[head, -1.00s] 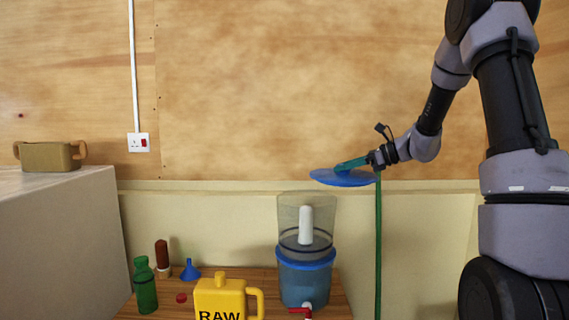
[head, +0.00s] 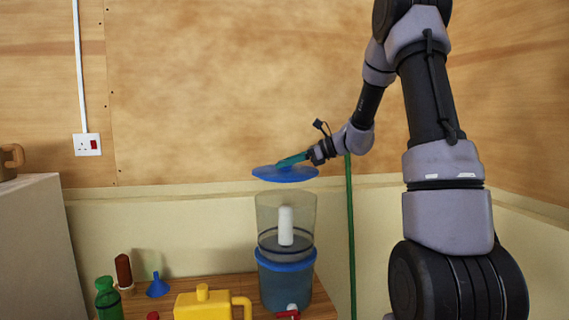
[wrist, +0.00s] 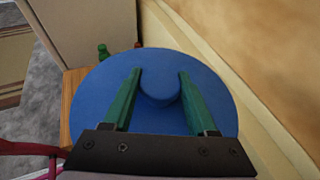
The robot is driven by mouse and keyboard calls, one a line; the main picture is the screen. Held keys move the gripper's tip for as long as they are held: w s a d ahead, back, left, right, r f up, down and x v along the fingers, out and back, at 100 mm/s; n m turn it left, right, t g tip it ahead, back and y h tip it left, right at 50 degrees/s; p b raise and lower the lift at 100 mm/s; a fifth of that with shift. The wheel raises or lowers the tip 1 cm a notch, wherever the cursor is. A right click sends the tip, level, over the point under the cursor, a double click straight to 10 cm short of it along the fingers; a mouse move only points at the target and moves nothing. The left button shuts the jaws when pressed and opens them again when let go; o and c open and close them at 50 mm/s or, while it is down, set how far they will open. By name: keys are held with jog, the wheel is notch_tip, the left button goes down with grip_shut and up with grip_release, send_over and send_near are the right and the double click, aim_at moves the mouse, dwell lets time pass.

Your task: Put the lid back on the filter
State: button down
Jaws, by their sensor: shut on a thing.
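The blue round lid (head: 285,175) hangs just above the filter, roughly level, with a small gap over the rim. My gripper (head: 290,160) is shut on its raised knob; in the wrist view the green fingers (wrist: 158,72) stand on either side of the knob, and the lid (wrist: 95,95) spreads below them. The filter (head: 287,285) stands upright on the wooden table, with a clear open upper chamber, a white candle (head: 286,226) inside and a blue lower part. A red tap (head: 288,314) is at its front. In the wrist view the lid hides the filter.
A yellow jug (head: 203,306), a green bottle (head: 108,298), a blue funnel (head: 158,286) and a brown-topped object (head: 123,270) stand left of the filter on the table (head: 325,305). A green vertical pole or hose (head: 351,240) is close on the right. The wall is behind.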

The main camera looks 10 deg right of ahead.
jog(key=shift+f, duration=3.9)
jog(key=shift+f, duration=0.25)
jog(key=shift+c, duration=0.6)
grip_release()
